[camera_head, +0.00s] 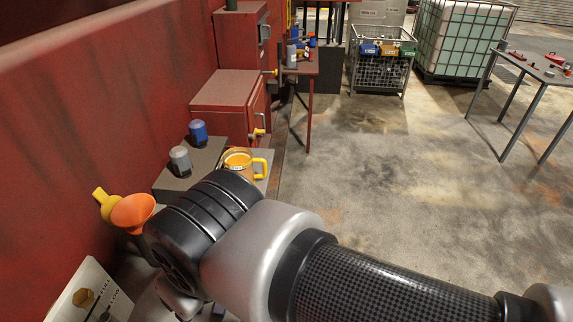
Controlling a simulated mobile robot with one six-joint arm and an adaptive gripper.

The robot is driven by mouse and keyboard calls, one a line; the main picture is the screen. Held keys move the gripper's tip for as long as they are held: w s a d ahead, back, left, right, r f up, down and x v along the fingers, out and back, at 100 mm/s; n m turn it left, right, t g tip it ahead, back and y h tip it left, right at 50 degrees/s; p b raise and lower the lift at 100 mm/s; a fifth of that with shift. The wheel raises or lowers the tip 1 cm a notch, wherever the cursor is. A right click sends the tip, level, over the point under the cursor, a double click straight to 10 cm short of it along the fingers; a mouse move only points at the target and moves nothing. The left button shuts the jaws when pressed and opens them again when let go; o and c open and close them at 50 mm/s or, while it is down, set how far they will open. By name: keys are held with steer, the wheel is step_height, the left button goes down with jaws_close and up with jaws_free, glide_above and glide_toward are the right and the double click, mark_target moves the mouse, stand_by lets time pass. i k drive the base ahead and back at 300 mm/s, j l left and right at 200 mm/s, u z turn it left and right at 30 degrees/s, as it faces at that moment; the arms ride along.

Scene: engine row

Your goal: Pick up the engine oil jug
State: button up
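A jug (240,166) with a yellow rim and yellow handle stands at the right end of a grey ledge along the red wall; it looks like the engine oil jug. Its handle points right. My arm runs in from the lower right, and its dark wrist is close in front of the jug in the picture, covering its lower part. My gripper is not visible; the wrist hides that area.
A blue container (198,133) and a grey one (180,161) stand on the grey ledge. An orange funnel (133,212) is left of my wrist. Red cabinets (225,92) stand behind the jug. A table (540,72) stands far right; the middle floor is clear.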

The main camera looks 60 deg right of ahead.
mark_target(240, 160)
steer(key=z, duration=1.3)
steer(key=i+l+u, duration=0.15)
steer(key=l+u, duration=0.5)
steer(key=l, duration=0.15)
steer(key=i+l+u, duration=0.1)
steer(key=l+u, duration=0.25)
steer(key=l, duration=0.05)
